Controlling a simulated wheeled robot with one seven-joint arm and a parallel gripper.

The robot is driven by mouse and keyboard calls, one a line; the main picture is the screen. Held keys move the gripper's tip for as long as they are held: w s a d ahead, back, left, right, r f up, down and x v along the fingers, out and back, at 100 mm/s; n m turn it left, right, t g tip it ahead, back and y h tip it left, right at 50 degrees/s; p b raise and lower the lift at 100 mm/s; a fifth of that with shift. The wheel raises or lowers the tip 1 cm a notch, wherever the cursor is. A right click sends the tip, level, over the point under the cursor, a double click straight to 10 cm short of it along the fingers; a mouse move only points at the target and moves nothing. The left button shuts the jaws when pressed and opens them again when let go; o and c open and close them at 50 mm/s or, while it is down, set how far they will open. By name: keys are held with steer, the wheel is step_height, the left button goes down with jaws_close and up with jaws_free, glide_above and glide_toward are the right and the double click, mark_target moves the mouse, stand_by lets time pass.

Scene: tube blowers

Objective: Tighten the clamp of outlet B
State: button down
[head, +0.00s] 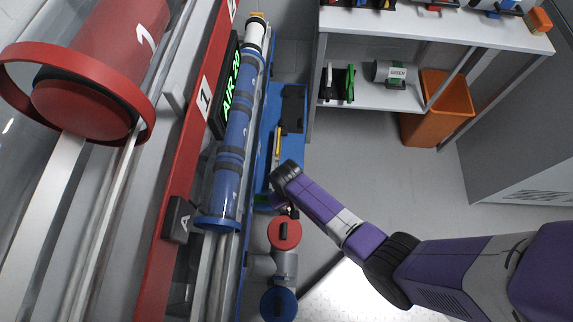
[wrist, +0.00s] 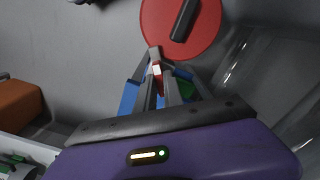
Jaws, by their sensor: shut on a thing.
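My gripper (wrist: 155,66) points at the outlet area in the wrist view. Its fingers are closed together on a small red part (wrist: 158,80), only partly visible between them. I cannot tell for sure whether this part belongs to the clamp of outlet B. A red round disc (wrist: 152,24) with a dark bar handle lies just beyond the fingertips. In the head view the red disc (head: 284,243) sits just below my gripper (head: 293,212), whose fingers are mostly hidden by my wrist. No outlet B label is readable.
A blue disc (head: 268,306) with a dark handle sits below the red one on grey pipework. A black block marked A (head: 179,219) is left of the blue clear tube (head: 228,180). A shelf (head: 375,93) and orange bin (head: 435,118) stand at the back right, with open floor before them.

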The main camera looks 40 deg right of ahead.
steer(key=m+p, duration=0.1)
steer(key=m, duration=0.5)
steer(key=shift+m, duration=0.4)
stand_by(0.4)
steer(key=c, duration=1.5)
jaws_free()
steer(key=shift+o, duration=0.2)
steer(key=shift+r+p, duration=0.7)
steer(key=shift+r, duration=3.2)
